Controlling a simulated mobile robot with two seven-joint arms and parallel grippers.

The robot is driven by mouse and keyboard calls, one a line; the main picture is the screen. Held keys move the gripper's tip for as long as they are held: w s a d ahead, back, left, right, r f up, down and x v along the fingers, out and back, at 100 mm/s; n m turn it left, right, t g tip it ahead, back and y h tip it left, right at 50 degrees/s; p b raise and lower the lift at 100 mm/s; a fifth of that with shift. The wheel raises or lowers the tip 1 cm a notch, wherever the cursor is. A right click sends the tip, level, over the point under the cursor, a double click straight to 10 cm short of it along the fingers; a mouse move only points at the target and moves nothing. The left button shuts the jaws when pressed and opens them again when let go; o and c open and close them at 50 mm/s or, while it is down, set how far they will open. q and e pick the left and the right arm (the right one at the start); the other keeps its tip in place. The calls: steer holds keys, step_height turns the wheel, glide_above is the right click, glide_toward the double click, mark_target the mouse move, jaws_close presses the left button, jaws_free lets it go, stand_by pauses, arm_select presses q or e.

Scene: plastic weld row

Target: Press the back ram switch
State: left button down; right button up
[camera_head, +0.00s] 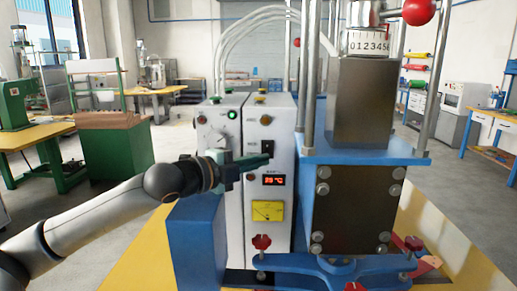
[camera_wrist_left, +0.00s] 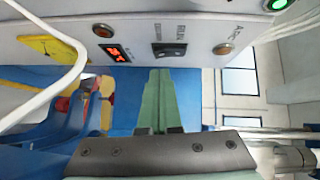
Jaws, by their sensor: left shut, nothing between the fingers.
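My left gripper (camera_head: 268,159) comes in from the left in front of the white control cabinet (camera_head: 235,190). Its green fingers are shut together with nothing between them. In the wrist view the closed fingers (camera_wrist_left: 160,72) end near the panel face, below a black rocker switch (camera_wrist_left: 170,50). That switch (camera_head: 267,146) shows in the head view just above the fingertips. I cannot tell contact with the panel. The panel also has an orange button (camera_head: 266,120), a red digital display (camera_head: 273,180) and a lit green button (camera_head: 233,114).
A blue press with a dark metal block (camera_head: 361,105) stands right of the cabinet. A blue clamp bar (camera_head: 335,268) with red knobs lies in front. White hoses (camera_head: 255,20) arch above the cabinet. A blue box (camera_head: 195,240) stands below my left arm.

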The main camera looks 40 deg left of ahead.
arm_select(q)
steer(key=shift+w+a, duration=0.4)
steer(key=shift+w, duration=0.25)
steer(key=shift+f, duration=0.1)
arm_select(e)
steer(key=shift+s+d, duration=0.3)
